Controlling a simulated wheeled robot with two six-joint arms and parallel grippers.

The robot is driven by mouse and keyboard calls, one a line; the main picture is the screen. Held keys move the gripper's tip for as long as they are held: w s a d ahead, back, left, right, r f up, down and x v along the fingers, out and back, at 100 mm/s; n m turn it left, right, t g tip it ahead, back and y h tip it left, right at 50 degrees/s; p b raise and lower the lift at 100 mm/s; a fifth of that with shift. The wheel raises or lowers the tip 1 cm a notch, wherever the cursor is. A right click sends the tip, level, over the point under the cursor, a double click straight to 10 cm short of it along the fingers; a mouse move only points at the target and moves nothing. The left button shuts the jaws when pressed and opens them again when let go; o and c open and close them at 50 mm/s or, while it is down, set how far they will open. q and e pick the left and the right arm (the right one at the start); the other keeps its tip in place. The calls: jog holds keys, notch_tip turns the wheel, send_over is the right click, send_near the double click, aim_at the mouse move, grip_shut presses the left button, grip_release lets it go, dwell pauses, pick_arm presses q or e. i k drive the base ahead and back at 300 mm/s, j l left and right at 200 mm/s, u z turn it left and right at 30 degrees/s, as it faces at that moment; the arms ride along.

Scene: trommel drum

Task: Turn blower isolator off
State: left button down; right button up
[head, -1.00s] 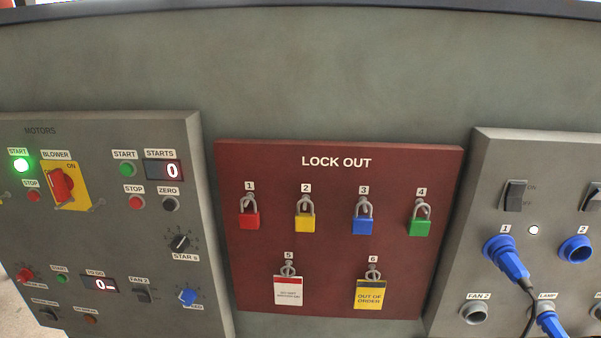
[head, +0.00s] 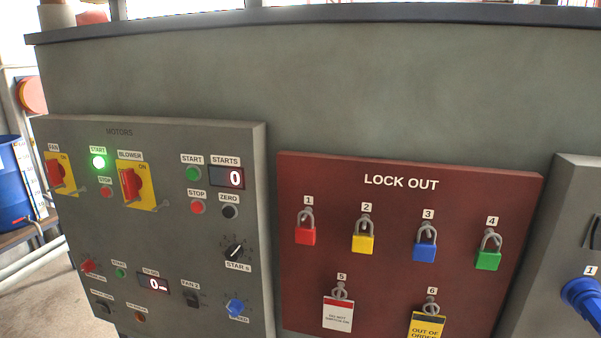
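The blower isolator (head: 131,185) is a red rotary handle on a yellow plate, under the BLOWER label on the grey MOTORS panel (head: 150,228). Its handle stands roughly upright, near the ON mark at the plate's top. A small metal hasp sticks out at its lower right. Beside it, the green start lamp (head: 98,162) is lit, with a red stop button (head: 106,192) below. Neither of my grippers shows in the head view.
A similar fan isolator (head: 57,174) sits left of the blower one. The red lockout board (head: 390,262) to the right holds several coloured padlocks and two tags. A blue barrel (head: 14,185) stands at far left. A socket panel (head: 545,250) is at right.

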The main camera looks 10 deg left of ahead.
aim_at(131, 182)
jog(key=u, duration=1.25)
